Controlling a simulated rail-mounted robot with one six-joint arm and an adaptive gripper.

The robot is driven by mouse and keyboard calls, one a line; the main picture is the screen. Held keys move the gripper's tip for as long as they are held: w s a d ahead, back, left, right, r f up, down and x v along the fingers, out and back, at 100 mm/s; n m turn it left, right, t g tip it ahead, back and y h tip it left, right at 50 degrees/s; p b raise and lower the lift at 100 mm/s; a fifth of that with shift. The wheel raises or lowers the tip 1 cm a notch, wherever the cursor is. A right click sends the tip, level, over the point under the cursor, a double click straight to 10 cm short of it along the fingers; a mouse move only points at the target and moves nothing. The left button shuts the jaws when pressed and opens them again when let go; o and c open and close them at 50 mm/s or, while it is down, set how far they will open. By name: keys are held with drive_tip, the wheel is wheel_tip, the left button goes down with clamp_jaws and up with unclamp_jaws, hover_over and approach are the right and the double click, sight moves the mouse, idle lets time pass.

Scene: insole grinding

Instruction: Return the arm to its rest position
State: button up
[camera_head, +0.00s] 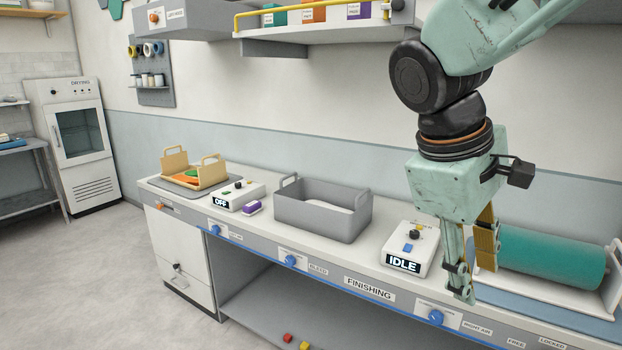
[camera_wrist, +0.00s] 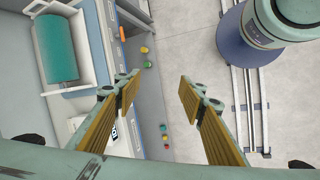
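My arm comes in from the top right of the head view, and my gripper (camera_head: 476,272) hangs downward in front of the green roller (camera_head: 550,258) at the right of the bench. In the wrist view my gripper (camera_wrist: 158,93) has its two yellow-padded fingers well apart. It is open, with nothing between the fingers. The wrist view looks down past the bench front to the floor. The roller also shows there at the upper left (camera_wrist: 57,48).
The bench holds a grey bin (camera_head: 315,212), a wooden-handled tray (camera_head: 216,177), an "OFF" box (camera_head: 236,195) and an "IDLE" box (camera_head: 411,249). A shelf (camera_head: 340,28) hangs above. Small coloured pieces (camera_wrist: 164,133) lie below the bench. Open floor (camera_wrist: 200,40) and a rail (camera_wrist: 252,95) lie beyond.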

drive_tip(key=s+a+m+t+y, duration=0.1)
drive_tip(key=s+a+m+y, duration=0.1)
drive_tip(key=s, duration=0.6)
drive_tip(key=s+a+m+t+y, duration=0.1)
drive_tip(key=s+a+m+y, duration=0.1)
drive_tip(key=s+m, duration=0.3)
drive_tip(key=shift+s+a+t, duration=0.4)
drive_tip(key=shift+s+a, duration=0.35)
drive_tip(key=shift+s, duration=1.55)
drive_tip(key=shift+f, duration=0.15)
drive_tip(key=shift+f+b, duration=1.85)
drive_tip(key=shift+b, duration=0.1)
drive_tip(key=shift+r, duration=0.1)
wheel_tip(320, 180, up, 9)
drive_tip(key=p, duration=0.9)
drive_tip(key=shift+r+p, duration=0.15)
drive_tip(key=shift+p, duration=0.15)
drive_tip(key=shift+w+r, duration=0.1)
